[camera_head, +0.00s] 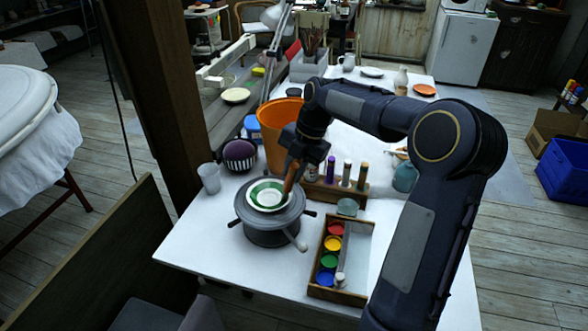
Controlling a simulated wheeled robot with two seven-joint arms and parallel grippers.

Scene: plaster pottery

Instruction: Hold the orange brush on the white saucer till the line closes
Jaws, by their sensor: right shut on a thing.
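The white saucer (267,201) sits on a round grey turntable (270,224) near the front of the white table. A broad green band runs around the saucer's inside, with a pale middle. My right gripper (296,160) is shut on the orange brush (290,180) above the saucer's right side. The brush points down, slightly tilted, with its lower end at the right rim. I cannot tell whether its tip touches, and the band near the brush is too small to judge for a gap. My left gripper is out of view.
A paint box (327,262) with several coloured pots stands right of the turntable. An orange bucket (272,133), a dark striped bowl (239,155) and a pale cup (209,178) stand behind and left. A wooden rack (336,190) holds several upright tools.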

